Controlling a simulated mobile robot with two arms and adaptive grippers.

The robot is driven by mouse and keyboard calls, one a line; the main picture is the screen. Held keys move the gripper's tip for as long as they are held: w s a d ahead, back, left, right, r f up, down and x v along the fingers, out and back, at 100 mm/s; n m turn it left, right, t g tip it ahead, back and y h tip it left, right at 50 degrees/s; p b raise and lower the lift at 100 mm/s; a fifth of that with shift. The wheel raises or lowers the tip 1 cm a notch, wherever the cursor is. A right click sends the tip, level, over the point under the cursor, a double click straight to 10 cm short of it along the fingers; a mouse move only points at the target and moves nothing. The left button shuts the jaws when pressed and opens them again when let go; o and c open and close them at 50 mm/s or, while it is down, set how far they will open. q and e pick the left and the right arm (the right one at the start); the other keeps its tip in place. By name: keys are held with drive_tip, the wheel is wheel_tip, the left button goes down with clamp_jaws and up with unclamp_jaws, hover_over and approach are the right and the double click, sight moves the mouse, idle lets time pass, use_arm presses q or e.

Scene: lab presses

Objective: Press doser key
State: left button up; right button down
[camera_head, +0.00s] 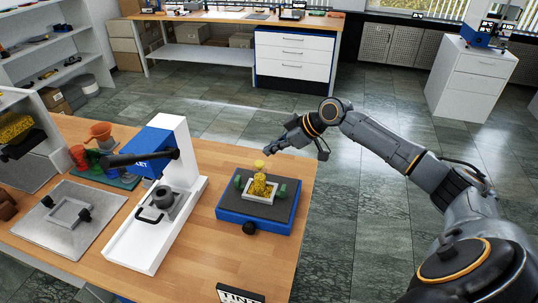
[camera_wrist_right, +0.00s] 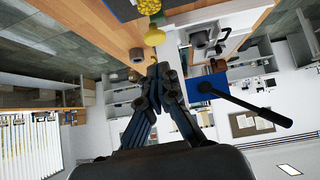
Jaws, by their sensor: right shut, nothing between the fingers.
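A low blue device (camera_head: 226,213) with a dark top stands near the right end of the wooden table. A white-rimmed tray on it holds a yellow heap (camera_head: 259,187). A small yellow round-topped piece (camera_head: 259,164) rises above the heap; it also shows in the wrist view (camera_wrist_right: 155,37). I cannot tell for sure which part is the doser key. My right gripper (camera_head: 269,149) is shut and empty, just behind and slightly right of the yellow piece, apparently apart from it. Its closed fingers also show in the wrist view (camera_wrist_right: 160,72). My left gripper is not in view.
A white and blue press (camera_head: 172,142) with a black lever stands left of the device. A metal plate (camera_head: 62,235) with a square frame lies farther left. The floor right of the table is clear.

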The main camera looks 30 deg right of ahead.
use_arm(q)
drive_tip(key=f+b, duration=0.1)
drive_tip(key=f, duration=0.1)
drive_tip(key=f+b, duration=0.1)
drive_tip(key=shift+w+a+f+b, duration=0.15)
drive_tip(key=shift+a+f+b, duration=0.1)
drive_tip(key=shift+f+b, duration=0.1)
use_arm(e)
drive_tip(key=v, duration=0.7)
drive_tip(key=shift+r, duration=0.25)
drive_tip(key=shift+s+a, duration=0.1)
drive_tip(key=shift+s, duration=0.05)
